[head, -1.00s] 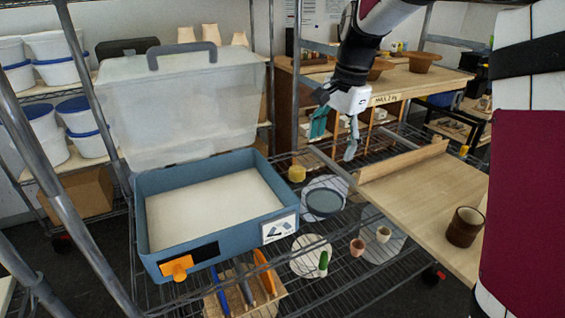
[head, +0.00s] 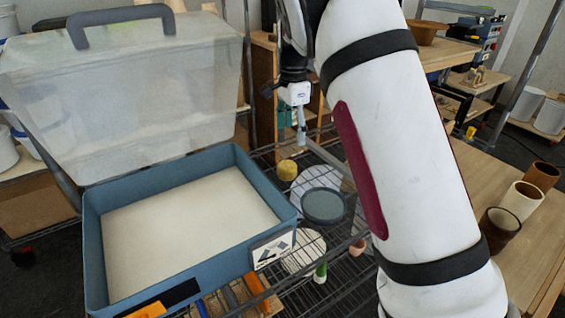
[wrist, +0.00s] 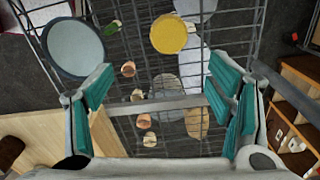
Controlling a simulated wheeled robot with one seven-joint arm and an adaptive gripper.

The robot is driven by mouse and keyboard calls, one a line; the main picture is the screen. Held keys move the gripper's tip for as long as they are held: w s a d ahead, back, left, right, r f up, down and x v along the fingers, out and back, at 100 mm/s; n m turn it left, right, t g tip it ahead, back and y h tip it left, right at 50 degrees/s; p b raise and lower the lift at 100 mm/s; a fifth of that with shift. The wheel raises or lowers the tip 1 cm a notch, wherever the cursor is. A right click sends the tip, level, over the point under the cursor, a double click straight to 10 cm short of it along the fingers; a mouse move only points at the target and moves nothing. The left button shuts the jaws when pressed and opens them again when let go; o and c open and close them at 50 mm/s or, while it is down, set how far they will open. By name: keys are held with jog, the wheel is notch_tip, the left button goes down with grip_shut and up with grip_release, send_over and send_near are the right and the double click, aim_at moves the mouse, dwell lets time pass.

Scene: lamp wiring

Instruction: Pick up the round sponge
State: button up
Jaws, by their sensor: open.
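The round sponge (head: 287,170) is a small yellow disc on the wire rack, right of the blue bin. In the wrist view it shows as a yellow disc (wrist: 168,34) at upper centre, beyond the fingertips and untouched. My gripper (head: 292,128) hangs above the rack, up and slightly right of the sponge in the head view. Its teal-padded fingers (wrist: 158,92) are spread wide apart in the wrist view, with nothing held between them.
A blue bin (head: 92,245) with a pale fill and raised clear lid stands left. A grey-blue round dish (head: 324,206) lies close to the sponge. A metal rail (wrist: 160,105) crosses under my fingers. A wooden board (head: 535,255) with several cups is at right.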

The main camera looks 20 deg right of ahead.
aim_at(287, 164)
jog(key=f, duration=0.8)
jog(key=shift+w+f, duration=0.3)
jog(key=shift+w, duration=0.1)
jog(key=shift+w+a+f+p, duration=0.15)
jog(key=shift+a+f, duration=0.05)
jog(key=shift+f, duration=1.15)
jog(key=shift+w+a+f+p, duration=0.15)
jog(key=shift+f, duration=1.15)
jog(key=c, duration=1.1)
jog(key=shift+r, duration=0.1)
